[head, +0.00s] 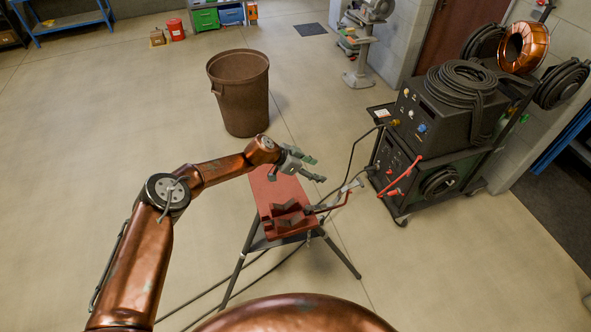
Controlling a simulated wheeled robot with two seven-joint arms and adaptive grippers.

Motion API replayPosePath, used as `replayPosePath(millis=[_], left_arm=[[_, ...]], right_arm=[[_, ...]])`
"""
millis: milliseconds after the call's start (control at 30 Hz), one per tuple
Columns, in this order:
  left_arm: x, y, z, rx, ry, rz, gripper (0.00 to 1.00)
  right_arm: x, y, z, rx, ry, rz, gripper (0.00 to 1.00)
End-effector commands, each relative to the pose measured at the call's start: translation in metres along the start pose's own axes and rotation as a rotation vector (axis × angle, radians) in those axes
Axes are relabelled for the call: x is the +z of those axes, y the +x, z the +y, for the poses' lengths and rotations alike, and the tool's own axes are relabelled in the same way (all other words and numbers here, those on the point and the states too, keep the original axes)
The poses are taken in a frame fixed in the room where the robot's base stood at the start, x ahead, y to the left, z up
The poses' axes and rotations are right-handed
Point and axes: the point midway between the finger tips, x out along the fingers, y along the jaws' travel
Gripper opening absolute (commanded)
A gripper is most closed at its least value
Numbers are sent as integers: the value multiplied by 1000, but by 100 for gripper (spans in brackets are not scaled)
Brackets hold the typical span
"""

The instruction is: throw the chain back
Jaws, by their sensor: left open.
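A red vise stand (283,195) with a V-shaped jaw block (287,215) at its near end stands on dark legs in the middle of the head view. A dark piece with a thin red handle (335,203) sticks out to the right of the jaw block. I cannot make out a chain clearly; it may be among the dark parts beside the jaws. My left gripper (315,168) is open and empty, above the far right part of the red stand, apart from the jaw block in the picture. My right gripper is not in view.
A welding machine on a cart (425,135) with cables stands close to the right of the stand. A brown bin (240,95) stands behind. Dark cables run along the floor under the stand. Floor at the left is clear.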

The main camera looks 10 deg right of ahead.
Motion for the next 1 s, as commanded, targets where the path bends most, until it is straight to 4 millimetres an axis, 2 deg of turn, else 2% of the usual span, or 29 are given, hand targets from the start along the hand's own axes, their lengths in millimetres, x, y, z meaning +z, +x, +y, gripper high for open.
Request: replayPosePath(millis=[300, 1000], left_arm=[[5, -8, 10, 21, 18, 101, 55], [7, -10, 8, 17, 17, 102, 55]], right_arm=[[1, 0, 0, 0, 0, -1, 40], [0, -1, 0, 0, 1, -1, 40]])
